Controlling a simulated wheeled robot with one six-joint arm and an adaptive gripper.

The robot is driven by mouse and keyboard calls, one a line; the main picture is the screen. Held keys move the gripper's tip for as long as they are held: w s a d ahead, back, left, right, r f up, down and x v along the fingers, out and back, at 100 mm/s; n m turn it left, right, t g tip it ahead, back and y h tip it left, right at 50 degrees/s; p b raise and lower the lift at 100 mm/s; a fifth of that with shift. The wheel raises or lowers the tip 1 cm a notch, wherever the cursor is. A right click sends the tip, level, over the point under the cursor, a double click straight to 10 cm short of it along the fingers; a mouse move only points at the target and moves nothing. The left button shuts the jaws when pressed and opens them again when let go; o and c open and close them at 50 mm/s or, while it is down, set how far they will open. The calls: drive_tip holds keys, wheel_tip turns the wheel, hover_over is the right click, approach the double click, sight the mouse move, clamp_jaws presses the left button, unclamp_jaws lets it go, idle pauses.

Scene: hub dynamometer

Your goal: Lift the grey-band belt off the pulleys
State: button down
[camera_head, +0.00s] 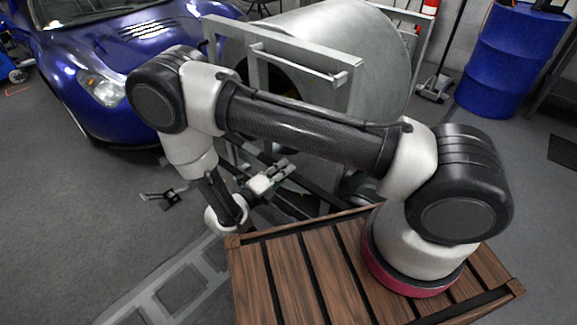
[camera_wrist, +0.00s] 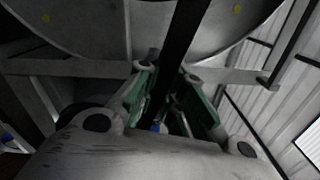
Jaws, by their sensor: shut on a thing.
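My gripper (camera_head: 272,178) is low in front of the frame of the big drum in the head view. In the wrist view its two green-padded fingers (camera_wrist: 168,78) stand on either side of a black belt (camera_wrist: 182,38) and are shut on it. The belt runs up from between the fingers across the face of a large grey disc (camera_wrist: 85,28). I cannot make out a grey band on it. In the head view, the belt and pulleys are mostly hidden by my arm and the frame.
A large metal drum (camera_head: 385,45) in a grey frame (camera_head: 300,62) stands behind my arm. A blue car (camera_head: 110,45) is at the left and a blue barrel (camera_head: 510,60) at the right. Open floor (camera_head: 70,220) lies at the left. A grey crossbar (camera_wrist: 70,68) shows in the wrist view.

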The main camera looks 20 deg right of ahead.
drive_tip(key=shift+v, duration=2.5)
